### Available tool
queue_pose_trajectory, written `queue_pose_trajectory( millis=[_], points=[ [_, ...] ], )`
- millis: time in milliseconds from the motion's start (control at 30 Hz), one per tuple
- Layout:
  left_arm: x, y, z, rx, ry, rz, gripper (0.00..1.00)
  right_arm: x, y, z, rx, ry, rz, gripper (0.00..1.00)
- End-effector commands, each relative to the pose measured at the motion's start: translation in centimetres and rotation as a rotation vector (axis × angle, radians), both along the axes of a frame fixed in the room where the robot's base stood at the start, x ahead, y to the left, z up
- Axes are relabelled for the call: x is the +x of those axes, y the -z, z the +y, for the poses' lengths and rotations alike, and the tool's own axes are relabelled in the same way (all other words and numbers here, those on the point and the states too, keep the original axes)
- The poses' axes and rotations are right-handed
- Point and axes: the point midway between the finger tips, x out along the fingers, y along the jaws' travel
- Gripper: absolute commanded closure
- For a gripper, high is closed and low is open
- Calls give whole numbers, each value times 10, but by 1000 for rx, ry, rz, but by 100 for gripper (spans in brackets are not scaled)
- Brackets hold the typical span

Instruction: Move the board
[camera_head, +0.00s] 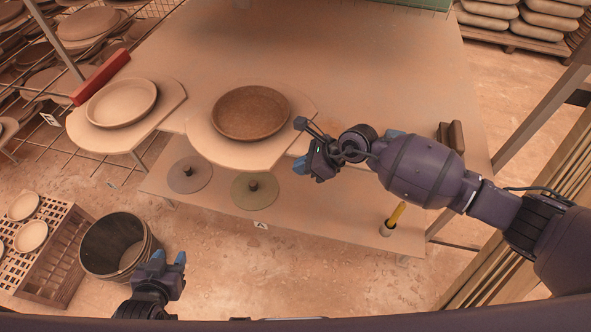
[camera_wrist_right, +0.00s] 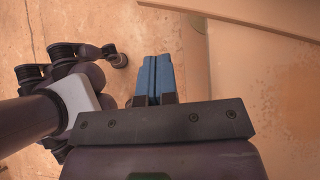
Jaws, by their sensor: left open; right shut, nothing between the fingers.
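Two pale boards with rounded ends jut out from the table's front edge. The left board (camera_head: 88,133) bears a pale round dish (camera_head: 122,102). The other board (camera_head: 225,148) bears a brown round dish (camera_head: 251,112). Which one the task means, I cannot tell. My right gripper (camera_head: 300,165) is beside the front right of the brown dish's board; whether it touches is unclear. In the right wrist view its blue fingers (camera_wrist_right: 154,79) are shut together with nothing between them. My left gripper (camera_head: 169,257) is open and empty at the lower left, right of the bucket.
The table (camera_head: 330,50) is broad and mostly clear behind the boards. Two discs with dark knobs (camera_head: 190,174) sit below the boards. A wooden bucket (camera_head: 112,246) and a slatted crate (camera_head: 68,250) with bowls stand lower left.

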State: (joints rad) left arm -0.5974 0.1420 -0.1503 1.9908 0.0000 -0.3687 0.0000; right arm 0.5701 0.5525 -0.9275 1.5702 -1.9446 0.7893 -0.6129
Motion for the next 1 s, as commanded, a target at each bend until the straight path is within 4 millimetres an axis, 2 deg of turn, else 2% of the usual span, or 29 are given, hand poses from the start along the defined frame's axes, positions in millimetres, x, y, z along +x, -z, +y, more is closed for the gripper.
queue_pose_trajectory(
  millis=[33,200,500,1000],
  points=[
    [-1,0,-1,-2,-1,4,58,-2,-11,-10,-1,0,-4,100],
    [-4,0,0,-2,-3,8,58,-8,-35,-33,-1,0,-4,100],
    [-2,-1,1,1,-2,3,58,-15,-64,-61,1,1,-1,100],
    [-1,-1,1,1,-1,2,57,-17,-70,-66,1,0,-2,100]
  ],
)
